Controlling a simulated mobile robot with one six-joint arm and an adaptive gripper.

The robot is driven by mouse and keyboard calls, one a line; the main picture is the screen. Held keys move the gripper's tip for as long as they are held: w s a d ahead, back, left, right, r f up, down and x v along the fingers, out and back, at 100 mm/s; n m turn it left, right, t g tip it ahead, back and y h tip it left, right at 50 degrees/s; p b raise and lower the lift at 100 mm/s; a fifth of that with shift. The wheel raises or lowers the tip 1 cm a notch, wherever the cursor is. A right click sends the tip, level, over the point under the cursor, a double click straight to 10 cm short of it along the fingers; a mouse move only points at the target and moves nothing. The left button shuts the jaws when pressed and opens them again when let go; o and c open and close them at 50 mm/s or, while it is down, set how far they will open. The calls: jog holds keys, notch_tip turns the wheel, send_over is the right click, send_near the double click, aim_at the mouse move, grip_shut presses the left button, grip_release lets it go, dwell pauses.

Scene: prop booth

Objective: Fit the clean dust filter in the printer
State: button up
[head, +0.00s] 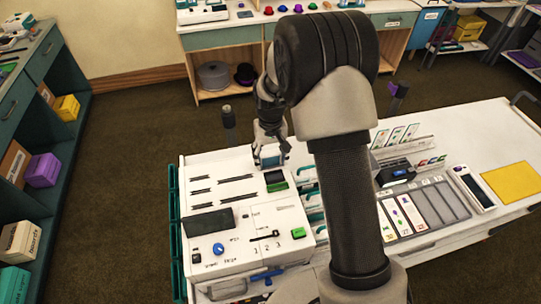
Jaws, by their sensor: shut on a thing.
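The printer (225,247) appears to be the white machine at the left end of the white worktop. Its top has dark slots, a black panel (209,223), a blue knob (218,249) and a green button (298,233). A dark piece with a green edge (277,184) sits near its back right. My gripper (269,147) is shut on a small grey-blue framed piece (271,161), which looks like the dust filter. It is over the printer's back edge; I cannot tell whether the piece touches the printer. My arm hides part of the worktop.
To the right are a tray with several compartments (436,206), a black device (396,174), a card rack (400,140) and a yellow sheet (512,181). A dark-topped post (228,117) stands behind the printer. Shelves (30,130) line the left; the carpet between is clear.

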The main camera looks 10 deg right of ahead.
jog(key=shift+f, duration=0.4)
jog(key=o, duration=0.8)
jog(key=shift+c, duration=0.2)
notch_tip(320, 180, up, 12)
dwell(0.3)
dwell(0.6)
jog(key=shift+r, duration=0.1)
